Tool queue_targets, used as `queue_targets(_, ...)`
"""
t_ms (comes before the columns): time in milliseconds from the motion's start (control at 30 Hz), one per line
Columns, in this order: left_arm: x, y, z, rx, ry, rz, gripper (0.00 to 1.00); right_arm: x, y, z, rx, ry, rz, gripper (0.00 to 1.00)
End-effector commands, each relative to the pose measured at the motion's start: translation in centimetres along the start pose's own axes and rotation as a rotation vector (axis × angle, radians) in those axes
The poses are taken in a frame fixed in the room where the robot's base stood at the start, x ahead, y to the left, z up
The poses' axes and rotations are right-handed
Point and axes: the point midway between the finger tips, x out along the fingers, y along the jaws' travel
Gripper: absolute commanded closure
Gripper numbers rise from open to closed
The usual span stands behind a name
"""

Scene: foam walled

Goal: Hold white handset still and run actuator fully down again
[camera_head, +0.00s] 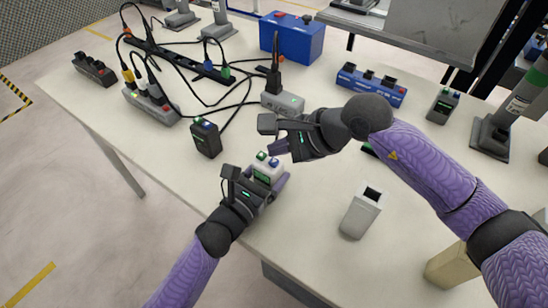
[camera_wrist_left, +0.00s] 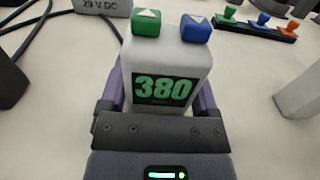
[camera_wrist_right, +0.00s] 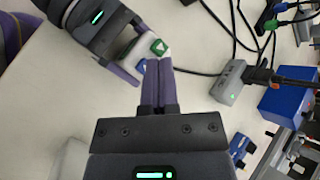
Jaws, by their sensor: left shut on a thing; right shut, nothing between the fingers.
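The white handset (camera_head: 266,172) is near the table's front edge, with a green button (camera_wrist_left: 146,22) and a blue button (camera_wrist_left: 196,29) bearing white arrows. Its dark display (camera_wrist_left: 164,91) reads 380 in green in the left wrist view. My left gripper (camera_head: 256,184) is shut on the handset, its purple fingers on both sides. My right gripper (camera_head: 280,147) is shut and empty, its fingertips close to the handset's button end. In the right wrist view its tips (camera_wrist_right: 158,66) overlap the blue button; I cannot tell whether they touch. I cannot tell which thing is the actuator.
A black box (camera_head: 206,140) and a grey supply box (camera_head: 283,103) stand behind the handset. Dark cables run across the back left. A blue box (camera_head: 292,38) and a blue button strip (camera_head: 371,85) are farther back. A white open-topped holder (camera_head: 361,212) stands at right.

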Motion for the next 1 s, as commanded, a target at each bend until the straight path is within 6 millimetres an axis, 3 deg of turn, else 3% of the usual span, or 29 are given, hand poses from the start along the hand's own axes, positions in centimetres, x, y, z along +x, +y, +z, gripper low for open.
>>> queue_targets(1000,-0.01,0.0,-0.03,0.0,0.001,0.0,0.87,0.79,0.59,-0.57,0.0,0.0,0.001,1.0)
